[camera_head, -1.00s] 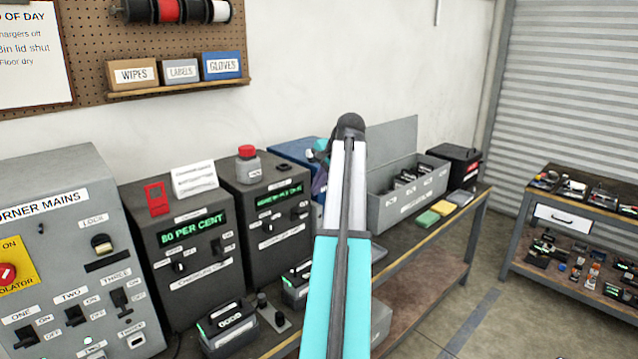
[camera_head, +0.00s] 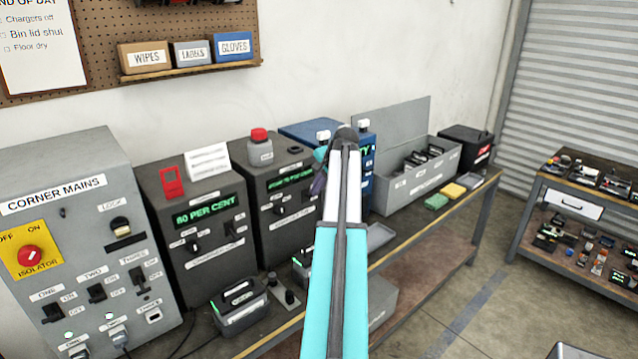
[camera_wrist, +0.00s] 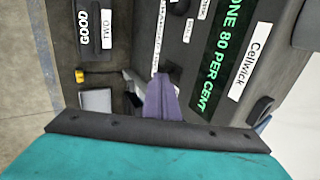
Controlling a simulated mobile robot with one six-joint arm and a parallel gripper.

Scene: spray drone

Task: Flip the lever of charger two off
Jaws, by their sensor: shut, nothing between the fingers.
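The grey corner mains box (camera_head: 70,240) stands at the left in the head view. It carries small levers labelled ONE, TWO and THREE; the lever marked TWO (camera_head: 96,293) is the middle one. Its exact setting is too small to tell. A dark charger (camera_head: 190,215) reads "80 PER CENT". A second dark charger (camera_head: 275,190) stands to its right; its display text is blurred. My gripper (camera_head: 319,172) is partly hidden by my arm, right of the second charger. In the wrist view my purple fingers (camera_wrist: 160,97) are shut and empty before a charger face with a green display (camera_wrist: 212,60).
A blue charger (camera_head: 366,155) is behind my arm. Battery packs (camera_head: 238,302) sit at the bench's front. An open grey bin (camera_head: 418,186) is farther right. Floor (camera_head: 480,280) is clear in front of the bench.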

